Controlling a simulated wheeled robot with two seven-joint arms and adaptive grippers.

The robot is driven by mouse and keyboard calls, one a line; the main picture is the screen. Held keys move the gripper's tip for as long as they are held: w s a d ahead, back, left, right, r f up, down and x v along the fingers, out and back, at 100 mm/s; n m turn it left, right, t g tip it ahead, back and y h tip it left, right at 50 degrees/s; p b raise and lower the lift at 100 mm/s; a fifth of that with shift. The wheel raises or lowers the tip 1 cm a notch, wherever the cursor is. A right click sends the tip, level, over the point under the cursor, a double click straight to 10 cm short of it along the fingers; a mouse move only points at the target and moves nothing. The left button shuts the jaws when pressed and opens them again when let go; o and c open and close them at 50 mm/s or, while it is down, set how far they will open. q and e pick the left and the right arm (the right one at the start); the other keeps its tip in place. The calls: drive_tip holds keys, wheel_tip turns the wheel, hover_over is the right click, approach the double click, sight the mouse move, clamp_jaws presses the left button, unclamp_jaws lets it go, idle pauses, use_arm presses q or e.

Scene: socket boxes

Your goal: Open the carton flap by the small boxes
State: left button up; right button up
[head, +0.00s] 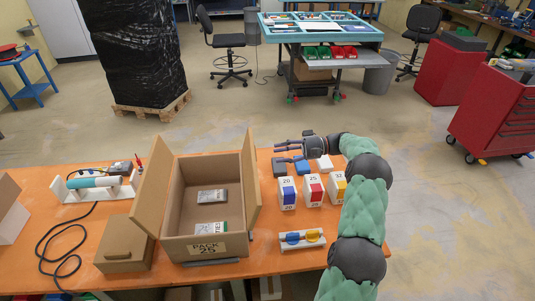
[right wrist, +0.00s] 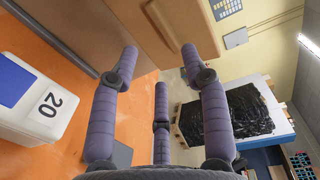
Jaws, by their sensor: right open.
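The small boxes, 20 (head: 287,194), 25 (head: 313,191) and 32 (head: 337,188), stand in a row right of the carton. My right gripper (head: 283,152) is open and empty behind these boxes, its fingers pointing left towards the carton. In the right wrist view its fingertips (right wrist: 160,57) are close to brown cardboard (right wrist: 150,35); contact is unclear. My left gripper is out of view.
Grey (head: 279,167), blue (head: 302,168) and white (head: 325,163) pieces lie behind the small boxes. A white holder with blue and yellow parts (head: 301,239) lies in front. A smaller closed brown box (head: 124,246) and a black cable (head: 65,243) are left of the carton.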

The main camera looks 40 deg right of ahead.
drive_tip(key=shift+v, duration=1.65)
